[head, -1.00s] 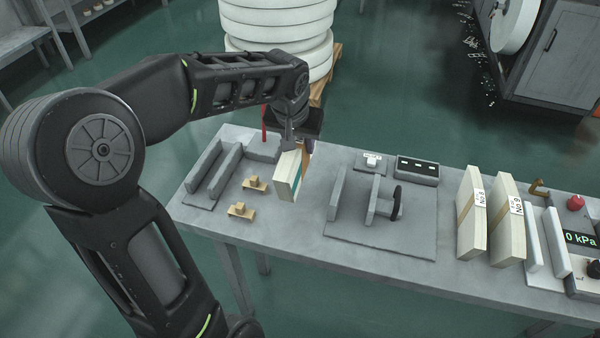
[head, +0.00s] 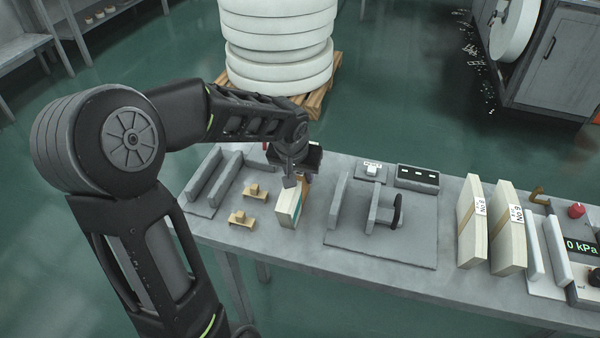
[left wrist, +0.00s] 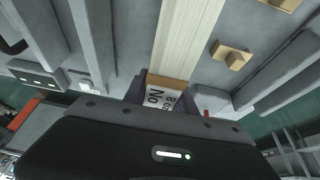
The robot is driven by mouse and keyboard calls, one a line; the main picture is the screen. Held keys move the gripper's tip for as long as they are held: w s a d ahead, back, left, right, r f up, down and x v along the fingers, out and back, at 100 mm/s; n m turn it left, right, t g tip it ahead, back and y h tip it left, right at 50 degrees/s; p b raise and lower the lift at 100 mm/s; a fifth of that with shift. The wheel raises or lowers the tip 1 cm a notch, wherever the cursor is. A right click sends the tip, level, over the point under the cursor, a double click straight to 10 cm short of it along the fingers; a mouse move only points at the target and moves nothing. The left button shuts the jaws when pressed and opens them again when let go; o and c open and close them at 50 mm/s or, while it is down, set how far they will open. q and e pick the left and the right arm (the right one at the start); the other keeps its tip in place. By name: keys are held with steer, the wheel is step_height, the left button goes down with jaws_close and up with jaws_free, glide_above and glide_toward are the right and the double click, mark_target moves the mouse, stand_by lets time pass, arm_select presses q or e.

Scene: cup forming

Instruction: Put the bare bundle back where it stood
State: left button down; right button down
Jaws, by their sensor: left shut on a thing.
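My left gripper (head: 291,182) is shut on a cream paper bundle (head: 287,207) with a teal strip on its side. It holds the bundle upright, close above or on the table; I cannot tell whether it touches. In the left wrist view the bundle's pale sheet edges (left wrist: 188,35) run away from the jaws, with a brown strip and a white "No" label (left wrist: 163,98) near the fingers. The label's number is not clear. Two other bundles, No.8 (head: 470,235) and No.9 (head: 507,240), stand upright at the right with tan bands. My right gripper is not in view.
Two small tan blocks (head: 254,191) (head: 241,219) sit left of the held bundle, before a grey walled fixture (head: 214,180). Right of it is a grey plate (head: 400,247) with upright walls and a black-handled clamp. A pressure readout (head: 581,240) stands far right.

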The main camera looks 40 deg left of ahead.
arm_select(q)
steer(key=shift+r, duration=0.1)
steer(key=c, duration=1)
jaws_free()
steer(key=v, duration=1.2)
